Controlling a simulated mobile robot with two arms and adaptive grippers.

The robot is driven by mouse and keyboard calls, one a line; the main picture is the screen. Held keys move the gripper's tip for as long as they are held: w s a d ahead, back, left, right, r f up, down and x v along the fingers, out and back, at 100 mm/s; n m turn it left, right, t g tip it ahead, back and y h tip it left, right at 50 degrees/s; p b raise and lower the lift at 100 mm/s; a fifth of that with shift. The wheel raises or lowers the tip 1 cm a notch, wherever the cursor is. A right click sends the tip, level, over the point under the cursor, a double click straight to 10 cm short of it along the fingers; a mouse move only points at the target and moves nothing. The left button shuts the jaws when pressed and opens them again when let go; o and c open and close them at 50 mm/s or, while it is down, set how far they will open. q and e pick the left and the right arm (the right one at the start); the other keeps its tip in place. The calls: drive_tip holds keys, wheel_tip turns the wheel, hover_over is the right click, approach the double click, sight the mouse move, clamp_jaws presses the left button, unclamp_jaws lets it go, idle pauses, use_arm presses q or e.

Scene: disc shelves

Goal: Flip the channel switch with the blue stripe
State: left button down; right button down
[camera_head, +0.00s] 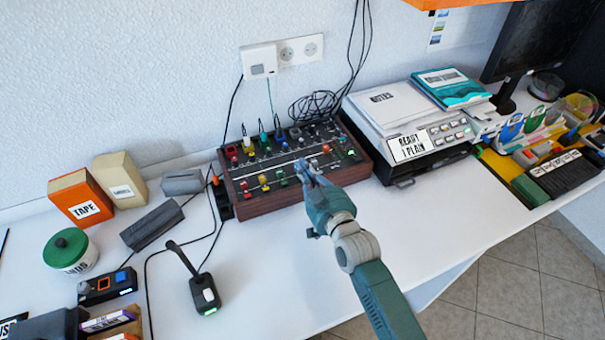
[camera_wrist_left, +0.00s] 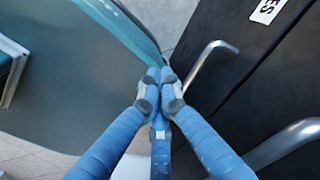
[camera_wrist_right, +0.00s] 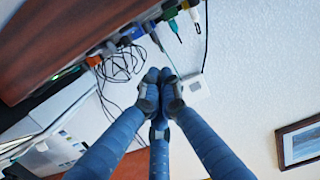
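A dark mixer box (camera_head: 268,202) with wooden sides stands on the white table against the wall. Its top carries several coloured knobs, small switches and plugs. A blue stripe on a switch is too small to make out. My right gripper (camera_head: 304,169) is over the front right part of the panel and hides some controls; contact cannot be told. Its fingertips (camera_wrist_right: 161,78) are together and empty in the right wrist view, with the box's wooden edge (camera_wrist_right: 75,45) at upper left. My left gripper (camera_wrist_left: 160,78) is also shut and empty, outside the head view, near dark panels with metal handles.
A grey device (camera_head: 408,148) with papers and a book stands right of the box. Boxes and a green-lidded jar (camera_head: 68,252) are farther left.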

drive_tip(key=shift+w+a+f, duration=0.1)
drive_tip(key=shift+w+f, duration=0.15)
drive_tip(key=shift+f, duration=0.4)
drive_tip(key=shift+w+a+f, duration=0.1)
drive_tip(key=shift+w+f, duration=0.1)
drive_tip(key=shift+f, duration=0.4)
use_arm(q)
drive_tip(key=shift+s+a, duration=0.3)
drive_tip(key=shift+s, duration=0.55)
use_arm(e)
drive_tip(key=shift+f, duration=0.75)
drive_tip(key=shift+w+r+p, duration=0.1)
drive_tip(key=shift+r+p, duration=0.05)
drive_tip(key=shift+p, duration=0.2)
drive_tip(key=g+p, duration=0.1)
drive_tip(key=p, duration=0.3)
drive_tip(key=shift+w+a+r+h, duration=0.1)
drive_tip(key=shift+w+h, duration=0.1)
drive_tip(key=shift+h, duration=0.1)
drive_tip(key=shift+f+b, duration=0.35)
drive_tip(key=shift+f, duration=0.2)
use_arm(q)
wheel_tip(320, 180, up, 4)
drive_tip(key=shift+w+d, duration=0.1)
drive_tip(key=shift+w, duration=0.05)
use_arm(e)
drive_tip(key=v, duration=1.2)
drive_tip(key=shift+r, duration=0.3)
